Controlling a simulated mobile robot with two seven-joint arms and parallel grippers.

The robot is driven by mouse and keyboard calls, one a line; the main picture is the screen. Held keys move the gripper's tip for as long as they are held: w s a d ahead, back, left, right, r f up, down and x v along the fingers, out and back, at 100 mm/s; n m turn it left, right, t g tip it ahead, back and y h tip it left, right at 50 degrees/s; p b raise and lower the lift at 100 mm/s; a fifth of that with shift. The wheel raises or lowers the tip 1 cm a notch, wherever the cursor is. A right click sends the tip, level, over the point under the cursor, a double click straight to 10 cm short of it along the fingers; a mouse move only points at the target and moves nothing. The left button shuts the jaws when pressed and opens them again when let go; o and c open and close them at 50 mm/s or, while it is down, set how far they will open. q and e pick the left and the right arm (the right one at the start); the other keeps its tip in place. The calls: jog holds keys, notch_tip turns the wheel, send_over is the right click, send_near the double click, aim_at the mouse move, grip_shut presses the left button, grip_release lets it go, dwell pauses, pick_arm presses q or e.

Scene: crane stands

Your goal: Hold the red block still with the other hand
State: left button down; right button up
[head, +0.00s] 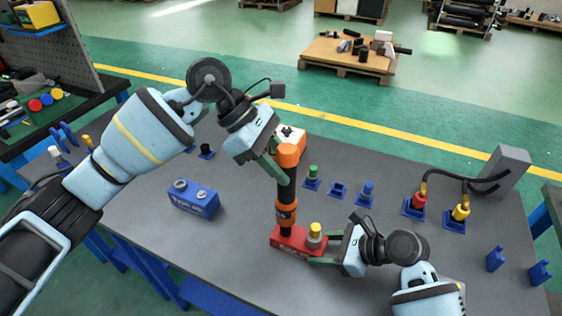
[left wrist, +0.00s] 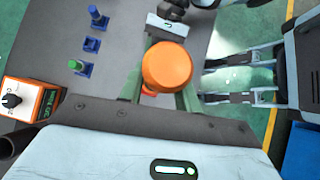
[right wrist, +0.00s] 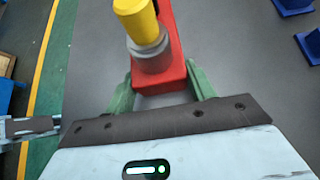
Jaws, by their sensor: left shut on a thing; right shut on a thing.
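The red block (head: 290,243) lies on the grey table near its front middle. A yellow-topped fitting with a grey collar (head: 315,236) stands on its right end. My right gripper (head: 322,262) is shut on the block's right end; the right wrist view shows the green fingers on both sides of the red block (right wrist: 160,85). An orange and black tool (head: 286,190) stands upright with its lower end at the block's left part. My left gripper (head: 273,160) is shut around the tool's upper part. The left wrist view shows its orange top (left wrist: 167,66) between the fingers. The tool hides the block's left top.
An orange and white box with a knob (head: 291,137) is behind the tool. Blue holders with green (head: 312,176), red (head: 418,203) and yellow (head: 460,213) pieces stand right. A grey cable box (head: 504,170) is at the far right.

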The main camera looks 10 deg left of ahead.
aim_at(288, 149)
pick_arm(q)
jog(key=shift+r, duration=0.2)
pick_arm(e)
jog(key=shift+r, duration=0.1)
dwell(0.4)
pick_arm(q)
jog(key=shift+r, duration=2.55)
pick_arm(e)
jog(key=o, duration=1.3)
jog(key=shift+c, duration=0.2)
jog(key=v, duration=1.2)
jog(key=shift+s, duration=0.1)
